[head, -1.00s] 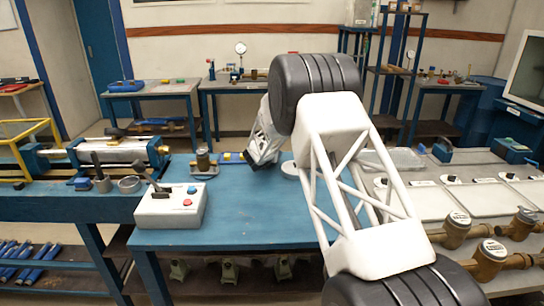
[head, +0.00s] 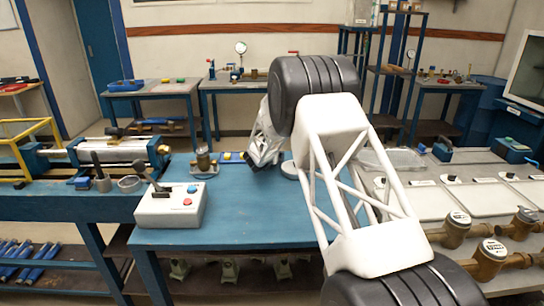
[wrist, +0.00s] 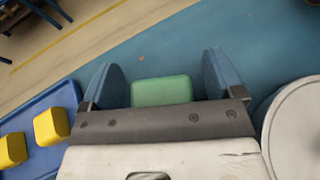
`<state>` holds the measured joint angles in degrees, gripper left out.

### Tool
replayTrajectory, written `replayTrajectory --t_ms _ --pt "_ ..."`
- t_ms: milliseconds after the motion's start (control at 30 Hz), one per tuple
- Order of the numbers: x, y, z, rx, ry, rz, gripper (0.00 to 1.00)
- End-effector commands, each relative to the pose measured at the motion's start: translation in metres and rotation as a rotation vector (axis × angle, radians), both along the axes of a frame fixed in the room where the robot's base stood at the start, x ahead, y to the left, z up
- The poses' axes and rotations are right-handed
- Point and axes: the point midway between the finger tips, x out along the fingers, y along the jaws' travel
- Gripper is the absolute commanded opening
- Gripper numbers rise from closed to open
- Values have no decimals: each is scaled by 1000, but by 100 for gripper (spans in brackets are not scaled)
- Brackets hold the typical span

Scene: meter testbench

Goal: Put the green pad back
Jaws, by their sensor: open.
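The green pad (wrist: 162,90) lies on the blue bench top between the two fingers of my gripper (wrist: 163,70) in the wrist view. The fingers stand apart on either side of it, with a gap at each side; the near edge of the pad is hidden by the gripper body. A blue tray (wrist: 66,97) with yellow pads (wrist: 51,126) lies to the left. In the head view my gripper (head: 262,163) points down at the bench, just right of the tray (head: 239,161), and the green pad is hidden.
A white round disc (wrist: 297,130) sits close on the right of my gripper. In the head view, a grey control box (head: 171,206) with a lever stands at the bench's front left, and a brass fitting (head: 204,160) stands left of the tray. The bench's front middle (head: 245,215) is clear.

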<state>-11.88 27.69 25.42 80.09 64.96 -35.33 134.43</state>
Motion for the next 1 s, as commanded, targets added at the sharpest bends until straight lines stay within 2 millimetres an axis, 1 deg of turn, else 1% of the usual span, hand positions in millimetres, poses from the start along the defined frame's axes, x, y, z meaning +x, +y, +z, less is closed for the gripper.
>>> replayTrajectory --t_ms 200,467,1000 --pt "-1 0 3 0 1 0 86" --pt "-14 6 11 0 -1 0 86" --pt "-65 28 33 0 -1 1 86"
